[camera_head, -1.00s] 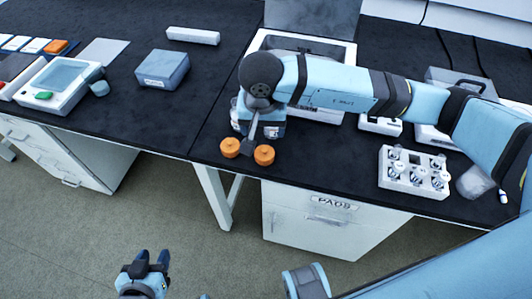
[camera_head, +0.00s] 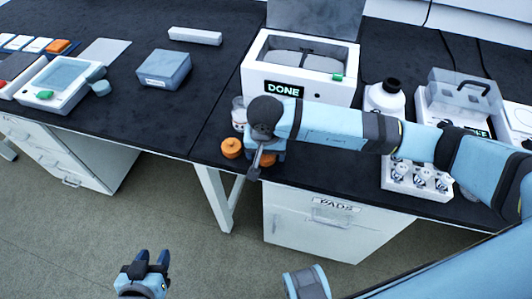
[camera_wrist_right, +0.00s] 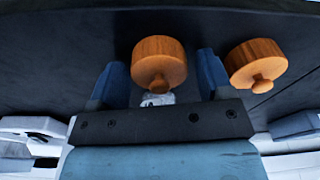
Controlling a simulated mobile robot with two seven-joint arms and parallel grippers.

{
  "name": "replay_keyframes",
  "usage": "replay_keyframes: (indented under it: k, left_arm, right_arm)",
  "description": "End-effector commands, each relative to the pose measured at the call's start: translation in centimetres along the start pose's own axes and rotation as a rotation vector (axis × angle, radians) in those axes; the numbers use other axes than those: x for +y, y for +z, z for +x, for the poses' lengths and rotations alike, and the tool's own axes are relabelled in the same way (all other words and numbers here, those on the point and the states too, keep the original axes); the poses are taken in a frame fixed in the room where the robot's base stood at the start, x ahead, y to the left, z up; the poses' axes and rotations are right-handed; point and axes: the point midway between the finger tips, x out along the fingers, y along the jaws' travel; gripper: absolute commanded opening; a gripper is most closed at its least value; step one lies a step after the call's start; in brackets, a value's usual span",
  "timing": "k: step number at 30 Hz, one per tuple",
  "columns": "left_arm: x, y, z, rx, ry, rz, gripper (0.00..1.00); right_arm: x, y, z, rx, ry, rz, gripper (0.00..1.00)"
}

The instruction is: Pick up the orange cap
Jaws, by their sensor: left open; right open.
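Two orange caps with small knobs lie at the front edge of the black bench. The left cap (camera_head: 231,148) is clear to see; the right cap (camera_head: 268,159) is partly hidden behind my right gripper (camera_head: 255,168). In the right wrist view, one cap (camera_wrist_right: 158,62) shows between the two open blue fingers of my right gripper (camera_wrist_right: 162,80), with gaps at its sides. The other cap (camera_wrist_right: 256,64) is outside the fingers, to the right. I cannot tell how far above the cap the fingers are. My left gripper (camera_head: 150,260) is open and empty, low over the floor.
A white machine (camera_head: 300,85) reading DONE stands behind. A small jar (camera_head: 238,110) is close behind the caps. A white bottle (camera_head: 384,98) and a vial rack (camera_head: 416,186) stand right. A grey box (camera_head: 163,69) is left. Bench between box and caps is clear.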

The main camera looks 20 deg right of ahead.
Motion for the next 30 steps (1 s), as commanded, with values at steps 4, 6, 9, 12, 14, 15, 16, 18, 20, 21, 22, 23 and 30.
replay_keyframes:
  k: [4, 6, 9, 12, 14, 15, 16, 18, 20, 21, 22, 23, 30]
  left_arm:
    - [0.0, 0.0, 0.0, 0.0, 0.0, 0.0, 0.43]
    - [0.0, 0.0, 0.0, 0.0, 0.0, 0.0, 0.43]
    - [0.0, 0.1, 0.0, -0.002, 0.0, 0.0, 0.43]
    - [0.0, 0.3, 0.1, -0.005, 0.0, 0.001, 0.43]
    - [0.0, 0.4, 0.1, -0.007, 0.0, 0.001, 0.43]
    - [0.0, 0.4, 0.1, -0.008, 0.0, 0.001, 0.43]
    - [0.0, 0.5, 0.1, -0.009, 0.0, 0.001, 0.43]
    - [0.0, 0.5, 0.1, -0.01, 0.0, 0.001, 0.43]
    - [0.0, 0.4, 0.1, -0.009, 0.0, 0.001, 0.43]
    - [0.0, 0.4, 0.1, -0.009, 0.0, 0.001, 0.43]
    - [0.0, 0.4, 0.1, -0.009, -0.001, 0.001, 0.43]
    - [0.0, 0.3, 0.0, -0.009, -0.001, 0.002, 0.43]
    - [-0.1, 0.0, -0.2, -0.01, -0.003, 0.005, 0.43]
  right_arm:
    - [0.0, 0.0, 0.0, 0.0, 0.0, 0.0, 0.62]
    - [0.0, 0.0, 0.0, 0.0, 0.0, 0.0, 0.46]
    - [0.0, 0.0, -0.1, 0.0, 0.0, 0.0, 0.32]
    - [0.0, 0.0, -0.1, 0.0, 0.0, 0.0, 0.32]
    - [0.0, 0.0, -0.1, 0.0, 0.0, 0.0, 0.32]
    - [0.0, 0.0, -0.1, 0.0, 0.0, 0.0, 0.32]
    - [0.0, 0.0, -0.1, 0.0, 0.0, 0.0, 0.32]
    - [0.0, -0.1, -0.3, 0.001, 0.0, 0.0, 0.32]
    - [0.0, -0.1, -0.6, 0.002, 0.0, 0.001, 0.32]
    - [0.0, -0.2, -0.9, 0.002, 0.0, 0.001, 0.32]
    - [0.0, -0.2, -1.2, 0.002, -0.001, 0.001, 0.32]
    - [0.0, -0.3, -1.5, 0.002, -0.001, 0.001, 0.32]
    - [0.0, -0.9, -6.5, 0.005, -0.002, -0.001, 0.32]
